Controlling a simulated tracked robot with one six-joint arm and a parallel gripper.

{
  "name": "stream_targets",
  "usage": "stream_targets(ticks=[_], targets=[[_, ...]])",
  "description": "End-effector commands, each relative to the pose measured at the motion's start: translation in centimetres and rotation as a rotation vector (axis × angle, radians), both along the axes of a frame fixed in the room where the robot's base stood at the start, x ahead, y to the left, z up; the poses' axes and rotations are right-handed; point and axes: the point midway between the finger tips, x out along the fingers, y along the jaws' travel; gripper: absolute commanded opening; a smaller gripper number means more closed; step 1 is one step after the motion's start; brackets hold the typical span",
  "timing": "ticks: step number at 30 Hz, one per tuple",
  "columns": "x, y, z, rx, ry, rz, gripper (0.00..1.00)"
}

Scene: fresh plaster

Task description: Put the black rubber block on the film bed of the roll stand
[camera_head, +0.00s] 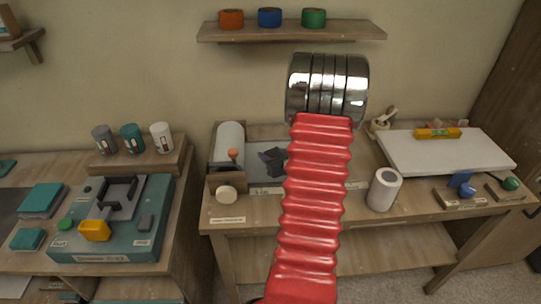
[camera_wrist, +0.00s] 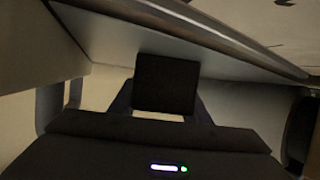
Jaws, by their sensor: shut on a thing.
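The black rubber block (camera_wrist: 167,82) is a dark square face in the wrist view, held between the fingers of my gripper (camera_wrist: 160,100). In the head view a dark shape, my gripper (camera_head: 272,160), shows just right of the roll stand, partly behind my red arm. The block cannot be told apart from it there. The roll stand (camera_head: 226,184) has a white roll (camera_head: 229,142), wooden ends and an orange knob. Its film bed is not clearly made out; my gripper and arm cover part of that area. Whether the block touches anything below cannot be told.
A white cylinder (camera_head: 384,189) stands right of my arm. A white board (camera_head: 445,150) with a yellow level (camera_head: 438,133) lies farther right. A teal machine (camera_head: 112,220) occupies the left table. A shelf (camera_head: 290,32) with three tape rolls hangs above.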

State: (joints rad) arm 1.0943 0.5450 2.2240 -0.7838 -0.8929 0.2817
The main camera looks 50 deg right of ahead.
Motion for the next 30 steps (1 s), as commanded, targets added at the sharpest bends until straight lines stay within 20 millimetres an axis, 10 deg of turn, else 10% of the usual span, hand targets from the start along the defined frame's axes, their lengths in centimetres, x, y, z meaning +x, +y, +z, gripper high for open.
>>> stream_targets(ticks=[10, 11, 18, 30], targets=[[-0.03, -0.07, -0.17, -0.001, -0.001, -0.001, 0.15], [-0.05, -0.07, -0.19, 0.0, 0.0, -0.001, 0.44], [-0.06, -0.08, -0.17, -0.001, 0.0, -0.002, 0.61], [-0.34, -0.01, 0.18, -0.001, -0.001, -0.003, 0.62]])
